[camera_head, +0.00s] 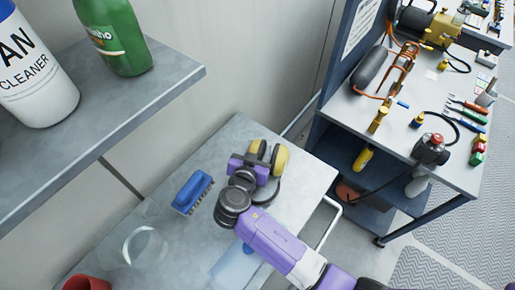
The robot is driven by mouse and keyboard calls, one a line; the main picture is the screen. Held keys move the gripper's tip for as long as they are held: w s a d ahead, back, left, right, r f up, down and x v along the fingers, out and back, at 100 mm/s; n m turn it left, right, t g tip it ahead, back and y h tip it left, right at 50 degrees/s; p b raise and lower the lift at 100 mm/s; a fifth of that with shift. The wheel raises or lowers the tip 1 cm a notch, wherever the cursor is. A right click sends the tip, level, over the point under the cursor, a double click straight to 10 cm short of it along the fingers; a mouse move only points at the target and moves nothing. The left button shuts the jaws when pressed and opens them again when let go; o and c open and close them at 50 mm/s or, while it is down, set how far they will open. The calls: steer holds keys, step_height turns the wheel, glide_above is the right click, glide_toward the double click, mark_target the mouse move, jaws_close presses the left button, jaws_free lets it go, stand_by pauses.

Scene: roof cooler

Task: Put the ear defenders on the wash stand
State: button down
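The ear defenders (279,160) have yellow cups with dark cushions. They show just beyond my gripper, over the right part of a grey metal top that I take for the wash stand (310,180). A dark curved part beside the gripper may be their headband. My purple gripper (256,164) is right at the cups, seen from behind and above. My wrist and gripper body hide the fingertips, so I cannot tell whether they grip the ear defenders, or whether the cups touch the top.
A blue brush (192,191), a clear round glass (146,246) and a red cup (87,283) stand on the grey top. A shelf (120,110) with a cleaner bottle (35,75) and a green bottle (113,38) overhangs at left. A tool cart (440,180) stands at right.

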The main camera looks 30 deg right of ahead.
steer(key=shift+f, duration=0.15)
steer(key=shift+f, duration=0.15)
steer(key=c, duration=0.7)
jaws_free()
steer(key=shift+r, duration=0.25)
steer(key=b+v, duration=0.2)
steer(key=v, duration=0.9)
steer(key=shift+s+a, duration=0.2)
steer(key=shift+a, duration=0.05)
steer(key=shift+s+a+r, duration=0.1)
steer(key=shift+r, duration=0.05)
